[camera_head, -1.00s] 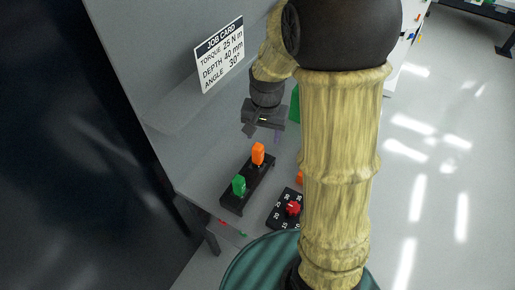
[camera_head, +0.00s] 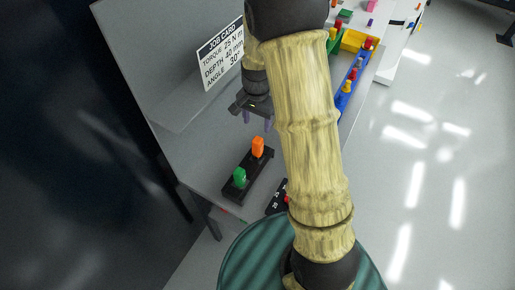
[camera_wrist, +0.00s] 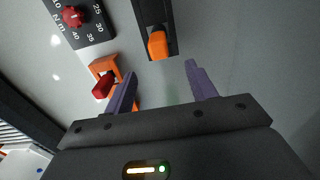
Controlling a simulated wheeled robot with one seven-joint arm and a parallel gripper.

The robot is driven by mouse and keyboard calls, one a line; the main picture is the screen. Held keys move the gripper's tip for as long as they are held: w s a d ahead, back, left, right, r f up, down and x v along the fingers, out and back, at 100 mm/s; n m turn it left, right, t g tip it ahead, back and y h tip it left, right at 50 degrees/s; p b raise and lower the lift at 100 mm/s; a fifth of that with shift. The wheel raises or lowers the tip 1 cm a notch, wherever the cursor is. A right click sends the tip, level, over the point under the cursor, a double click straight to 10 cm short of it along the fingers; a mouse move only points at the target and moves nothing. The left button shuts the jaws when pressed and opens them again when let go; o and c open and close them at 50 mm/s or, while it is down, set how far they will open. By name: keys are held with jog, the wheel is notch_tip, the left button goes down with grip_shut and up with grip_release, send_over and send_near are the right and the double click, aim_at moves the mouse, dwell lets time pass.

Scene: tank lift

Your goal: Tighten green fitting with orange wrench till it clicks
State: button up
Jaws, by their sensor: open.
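A black block (camera_head: 232,191) on the grey bench holds an upright green piece (camera_head: 240,177), which looks like the fitting, and an upright orange piece (camera_head: 257,147) at its far end. I cannot tell whether this orange piece is the wrench. It also shows in the wrist view (camera_wrist: 157,45), ahead of my fingertips and apart from them. Another orange part (camera_wrist: 104,66) with a red end lies left of my left finger, partly hidden by it. My gripper (camera_head: 257,119) is open and empty above the bench, beyond the block, purple fingers pointing down. The green piece is outside the wrist view.
A black dial panel with a red knob (camera_wrist: 73,16) and N.m numbers sits beside the block; my arm mostly hides it in the head view. A job card (camera_head: 220,54) on the back panel reads torque 25 N m. A blue rack (camera_head: 350,88) and yellow bin (camera_head: 357,40) stand far right.

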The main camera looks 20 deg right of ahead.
aim_at(257, 139)
notch_tip(257, 139, down, 7)
jog(key=shift+r+p, duration=0.1)
jog(key=shift+p, duration=0.8)
jog(key=shift+s+f+p, duration=0.15)
jog(key=shift+f+p, duration=0.5)
jog(key=shift+f, duration=0.1)
jog(key=shift+f+p, duration=0.75)
jog(key=shift+f, duration=1.15)
grip_shut()
